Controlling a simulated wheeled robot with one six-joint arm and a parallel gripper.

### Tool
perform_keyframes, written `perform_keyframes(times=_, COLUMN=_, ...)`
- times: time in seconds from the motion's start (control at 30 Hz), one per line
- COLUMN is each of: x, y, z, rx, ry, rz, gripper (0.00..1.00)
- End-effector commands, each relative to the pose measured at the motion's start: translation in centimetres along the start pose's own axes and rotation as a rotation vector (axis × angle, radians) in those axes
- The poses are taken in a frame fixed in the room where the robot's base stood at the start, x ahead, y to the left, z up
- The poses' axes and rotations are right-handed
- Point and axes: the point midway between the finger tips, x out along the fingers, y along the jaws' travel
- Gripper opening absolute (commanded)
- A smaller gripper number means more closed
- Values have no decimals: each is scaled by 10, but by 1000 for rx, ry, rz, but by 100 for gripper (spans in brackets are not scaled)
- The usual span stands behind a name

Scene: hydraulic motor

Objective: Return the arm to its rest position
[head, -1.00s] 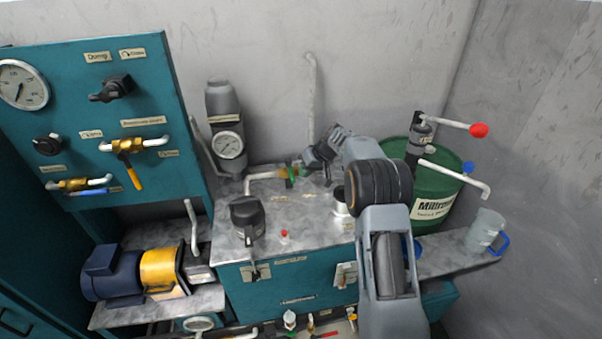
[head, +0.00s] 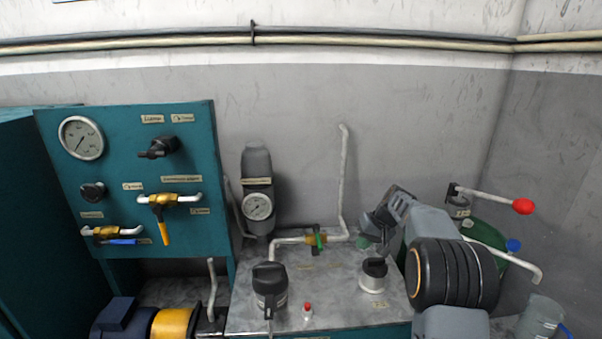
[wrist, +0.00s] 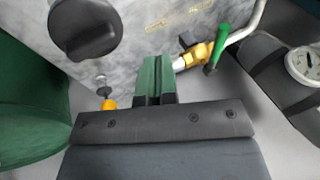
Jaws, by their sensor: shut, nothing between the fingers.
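My gripper (head: 366,240) is at the end of my grey arm, which reaches in from the lower right of the head view. In the wrist view its two green fingers (wrist: 154,80) are together with nothing between them. The gripper is over the metal tank top (head: 340,288), to the right of the brass valve with the green handle (head: 319,240) and apart from it. That valve also shows in the wrist view (wrist: 208,52). A black cap (head: 374,272) stands below the gripper in the head view, and in the wrist view (wrist: 85,28) it is at upper left.
A teal panel (head: 110,190) with a gauge and valves stands at left. A grey filter with a gauge (head: 257,185) and an upright pipe (head: 343,180) rise behind. A red-knobbed lever (head: 522,206), a green drum (head: 488,238) and a jug (head: 540,315) are at right.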

Motion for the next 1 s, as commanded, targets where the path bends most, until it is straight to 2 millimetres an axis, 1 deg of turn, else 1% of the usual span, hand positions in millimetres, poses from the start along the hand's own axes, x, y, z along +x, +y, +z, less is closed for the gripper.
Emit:
perform_keyframes(times=0.03, x=-2, y=-3, z=18, rx=38, ry=-18, rz=36, gripper=0)
perform_keyframes(times=0.17, x=-10, y=-14, z=72, rx=110, ry=-52, rz=142, gripper=0)
perform_keyframes(times=0.2, x=-14, y=-20, z=91, rx=122, ry=-57, rz=175, gripper=0)
perform_keyframes(times=0.27, x=-20, y=-28, z=120, rx=133, ry=-58, rz=223, gripper=0)
perform_keyframes(times=0.3, x=-24, y=-33, z=140, rx=134, ry=-57, rz=252, gripper=0)
perform_keyframes(times=0.37, x=-30, y=-40, z=169, rx=131, ry=-50, rz=291, gripper=0)
perform_keyframes(times=0.4, x=-33, y=-45, z=187, rx=122, ry=-42, rz=313, gripper=0)
perform_keyframes(times=0.5, x=-39, y=-54, z=228, rx=93, ry=-20, rz=359, gripper=0)
perform_keyframes(times=0.6, x=-43, y=-60, z=261, rx=50, ry=6, rz=388, gripper=0)
perform_keyframes(times=0.7, x=-46, y=-66, z=284, rx=4, ry=31, rz=402, gripper=0)
perform_keyframes(times=0.8, x=-52, y=-73, z=296, rx=-28, ry=62, rz=403, gripper=0)
perform_keyframes(times=0.87, x=-55, y=-77, z=298, rx=-42, ry=83, rz=400, gripper=0)
perform_keyframes(times=1.0, x=-65, y=-84, z=297, rx=-65, ry=125, rz=395, gripper=0)
